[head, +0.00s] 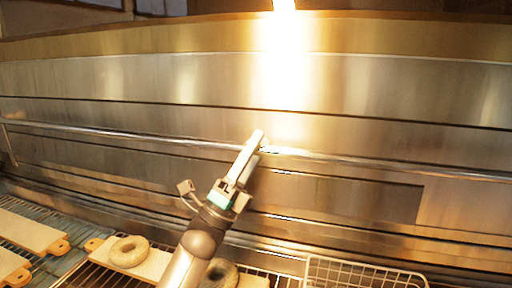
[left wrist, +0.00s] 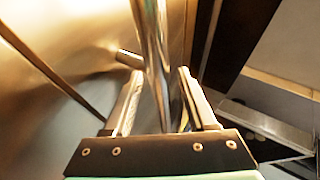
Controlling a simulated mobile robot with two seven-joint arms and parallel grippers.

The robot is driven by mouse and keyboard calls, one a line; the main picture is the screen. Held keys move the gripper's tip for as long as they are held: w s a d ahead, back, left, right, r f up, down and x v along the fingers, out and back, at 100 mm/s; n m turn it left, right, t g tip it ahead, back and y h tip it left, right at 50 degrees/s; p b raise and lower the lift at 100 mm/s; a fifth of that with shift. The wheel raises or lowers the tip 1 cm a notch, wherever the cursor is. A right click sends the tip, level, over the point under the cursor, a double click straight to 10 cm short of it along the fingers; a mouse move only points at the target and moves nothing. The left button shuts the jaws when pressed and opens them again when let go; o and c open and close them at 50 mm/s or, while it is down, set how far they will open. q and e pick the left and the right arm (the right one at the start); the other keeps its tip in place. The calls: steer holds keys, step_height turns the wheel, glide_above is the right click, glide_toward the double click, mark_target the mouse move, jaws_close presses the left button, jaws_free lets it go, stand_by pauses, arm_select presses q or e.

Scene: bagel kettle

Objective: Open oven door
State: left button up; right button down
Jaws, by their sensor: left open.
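The oven is a wide brushed-metal front, and its door (head: 330,195) has a long horizontal bar handle (head: 100,134) running across it. The door looks shut. My left gripper (head: 257,140) is at the handle near the middle of the head view. In the left wrist view the handle bar (left wrist: 158,60) passes between the two open fingers (left wrist: 158,95). The fingers stand on either side of the bar; I cannot tell whether either one touches it. My right gripper is not in view.
Below the oven, a wire rack holds boards with bagels (head: 129,250), one partly behind my left arm. More boards (head: 30,230) lie at the left. A wire basket (head: 360,275) stands at the lower right. A bright light reflects on the upper metal.

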arm_select(q)
jaws_close()
stand_by(0.4)
stand_by(1.0)
